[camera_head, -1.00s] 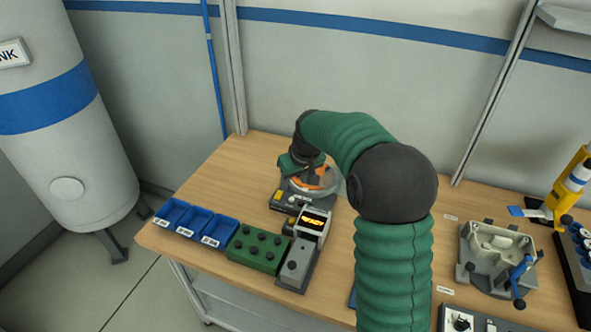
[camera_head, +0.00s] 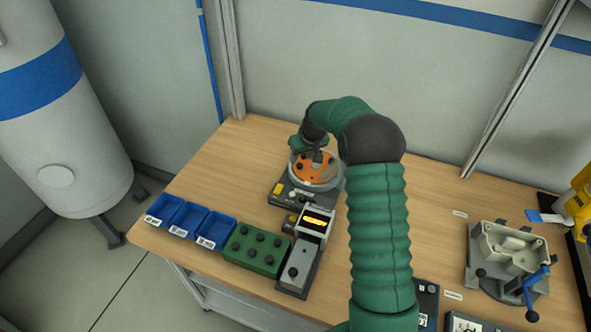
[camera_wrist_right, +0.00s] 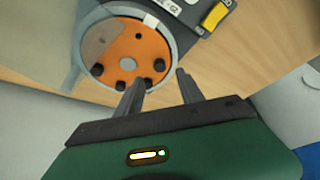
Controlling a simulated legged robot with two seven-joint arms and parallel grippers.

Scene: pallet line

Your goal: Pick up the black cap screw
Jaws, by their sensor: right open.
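Several small black screw-like pieces, one of them a black piece (camera_wrist_right: 158,65), lie on or in an orange disc (camera_wrist_right: 128,48) inside a round grey-rimmed dish; I cannot tell which is the cap screw. The orange disc also shows in the head view (camera_head: 306,168). My right gripper (camera_wrist_right: 160,82) is open and empty, its fingertips at the dish's rim, with black pieces close to the left finger. In the head view the right gripper (camera_head: 314,152) is above the back of the dish, partly hidden by its own wrist. My left gripper is out of view.
A green block (camera_head: 257,250) with several black knobs, a lit display unit (camera_head: 316,222) and blue bins (camera_head: 187,218) stand in front of the dish. A grey fixture (camera_head: 500,262) with a blue handle is at the right. Bare wood lies left of the dish.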

